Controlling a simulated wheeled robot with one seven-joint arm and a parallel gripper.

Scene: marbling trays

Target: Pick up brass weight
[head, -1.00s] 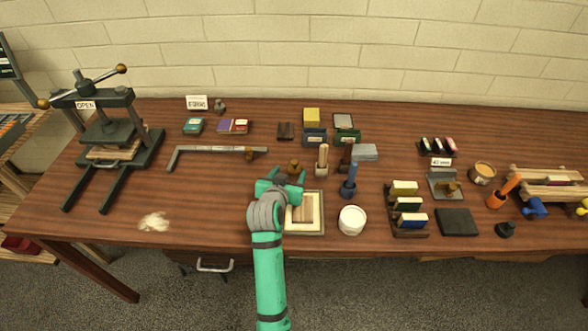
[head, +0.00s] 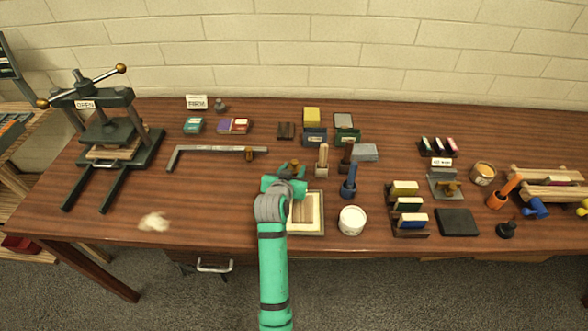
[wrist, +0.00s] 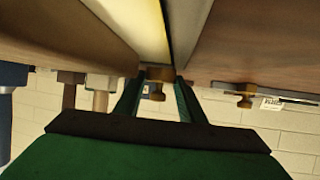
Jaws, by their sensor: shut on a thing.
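The brass weight (wrist: 157,84) is a small stepped brass knob, seen between the two dark green fingers of my gripper (wrist: 157,100) in the wrist view. The gripper is shut on it. In the head view my teal gripper (head: 291,170) is over the middle of the table, at the back left edge of a framed tray, and mostly hides the weight. I cannot tell whether the weight is clear of the surface.
The framed tray (head: 319,229) lies right of my wrist, with a white tub (head: 352,220) beyond it. A wooden-handled tool (head: 322,160) and a blue-handled tool (head: 349,184) stand close to the right. A metal bar (head: 205,149) lies left. The table front left is mostly clear.

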